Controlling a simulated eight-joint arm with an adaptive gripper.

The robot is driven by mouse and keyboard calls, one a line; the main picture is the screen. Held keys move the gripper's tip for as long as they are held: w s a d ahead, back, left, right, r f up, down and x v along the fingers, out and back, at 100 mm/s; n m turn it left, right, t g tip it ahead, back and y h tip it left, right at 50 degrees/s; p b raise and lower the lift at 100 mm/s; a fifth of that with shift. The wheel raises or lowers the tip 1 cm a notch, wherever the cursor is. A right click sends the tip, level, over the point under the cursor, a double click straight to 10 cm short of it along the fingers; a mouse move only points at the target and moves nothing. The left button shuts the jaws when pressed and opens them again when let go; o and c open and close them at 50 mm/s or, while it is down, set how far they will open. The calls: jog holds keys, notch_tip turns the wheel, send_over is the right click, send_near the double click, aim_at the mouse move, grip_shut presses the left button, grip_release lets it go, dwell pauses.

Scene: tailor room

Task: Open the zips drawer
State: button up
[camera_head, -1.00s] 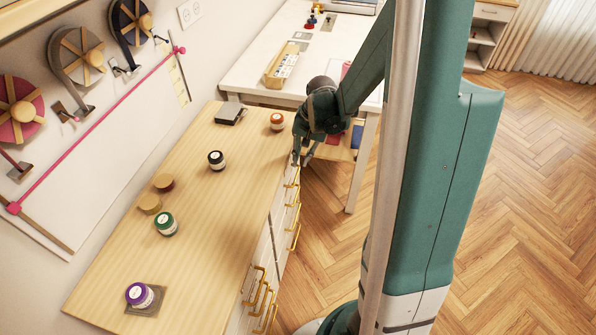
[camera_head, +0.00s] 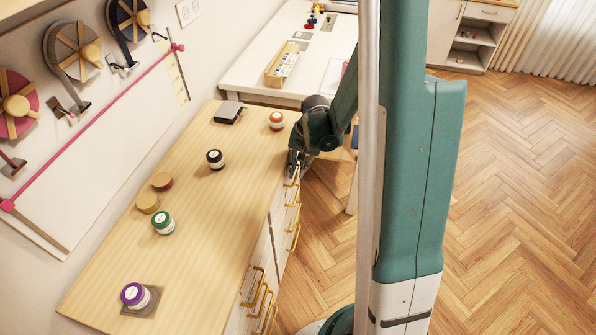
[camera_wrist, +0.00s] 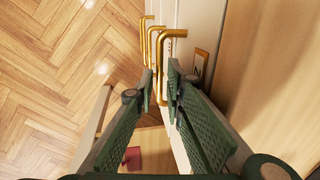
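The white drawer fronts with brass handles run along the right side of the wooden-topped cabinet (camera_head: 200,245) in the head view. All drawers look shut. Which one is the zips drawer I cannot tell; the labels are unreadable. My gripper (camera_head: 294,172) is at the far column's uppermost handle (camera_head: 291,182). In the wrist view, my gripper (camera_wrist: 161,85) has its two green fingers apart, with a narrow gap. The nearest brass handle (camera_wrist: 181,34) reaches down between the fingertips. Contact with it is not clear.
Several jars, including an orange-lidded one (camera_head: 277,120) near my gripper, and a dark box (camera_head: 229,113) stand on the cabinet top. A white table (camera_head: 250,78) stands behind the cabinet. The parquet floor (camera_head: 510,210) to the right is clear.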

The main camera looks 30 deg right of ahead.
jog(key=shift+c, duration=0.6)
grip_shut()
jog(key=shift+s+d, duration=0.1)
jog(key=s+d+b, duration=0.2)
jog(key=s+d, duration=1.8)
jog(key=shift+s, duration=0.1)
jog(key=shift+o, duration=0.6)
grip_release()
jog(key=shift+r, duration=0.1)
